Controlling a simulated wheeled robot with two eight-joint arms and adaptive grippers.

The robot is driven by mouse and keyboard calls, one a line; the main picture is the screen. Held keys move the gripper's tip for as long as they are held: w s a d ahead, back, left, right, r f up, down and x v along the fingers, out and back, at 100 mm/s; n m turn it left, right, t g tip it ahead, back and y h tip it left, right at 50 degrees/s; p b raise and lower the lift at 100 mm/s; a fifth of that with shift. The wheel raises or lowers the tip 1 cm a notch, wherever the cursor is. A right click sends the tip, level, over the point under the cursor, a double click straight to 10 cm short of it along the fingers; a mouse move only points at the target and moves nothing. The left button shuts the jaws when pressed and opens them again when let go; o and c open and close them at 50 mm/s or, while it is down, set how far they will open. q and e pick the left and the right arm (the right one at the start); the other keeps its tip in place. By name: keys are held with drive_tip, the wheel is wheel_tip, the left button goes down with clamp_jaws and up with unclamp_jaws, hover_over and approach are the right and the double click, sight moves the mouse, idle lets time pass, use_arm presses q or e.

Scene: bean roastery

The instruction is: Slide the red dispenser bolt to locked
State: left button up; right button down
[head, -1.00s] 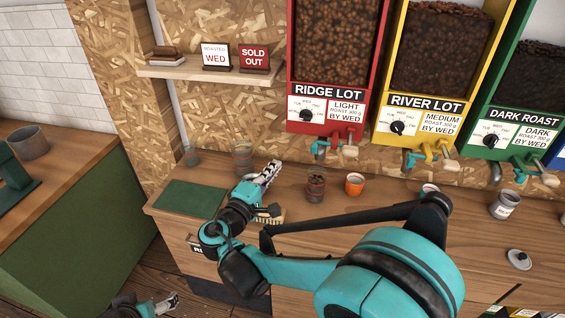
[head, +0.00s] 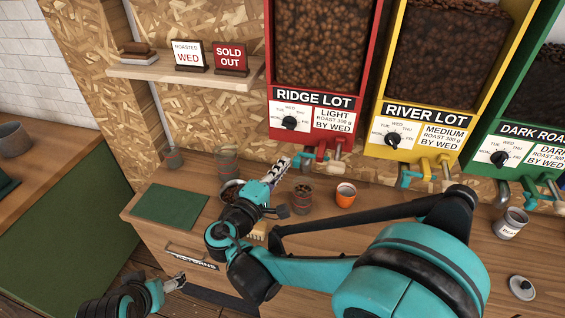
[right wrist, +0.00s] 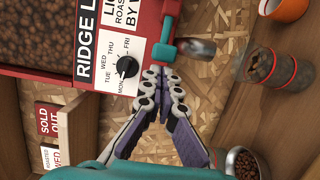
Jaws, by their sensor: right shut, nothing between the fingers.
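The red dispenser (head: 272,70), labelled RIDGE LOT, hangs on the wall full of beans. My right gripper (head: 283,162) is shut and empty, just below and left of these fittings in the head view. In the right wrist view its fingertips (right wrist: 160,72) appear just short of the teal crossbar; contact is unclear. My left gripper (head: 177,282) is low at the left, small in view.
A bowl of beans (right wrist: 243,163) is near my right gripper. The yellow dispenser (head: 374,140) hangs to the right. A green mat (head: 170,206) lies clear at left.

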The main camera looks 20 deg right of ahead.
sight(307, 157)
drive_tip(key=s+d, duration=0.2)
drive_tip(key=d, duration=0.1)
drive_tip(key=shift+s+d+r, duration=0.1)
drive_tip(key=shift+d, duration=0.2)
drive_tip(key=shift+a, duration=0.1)
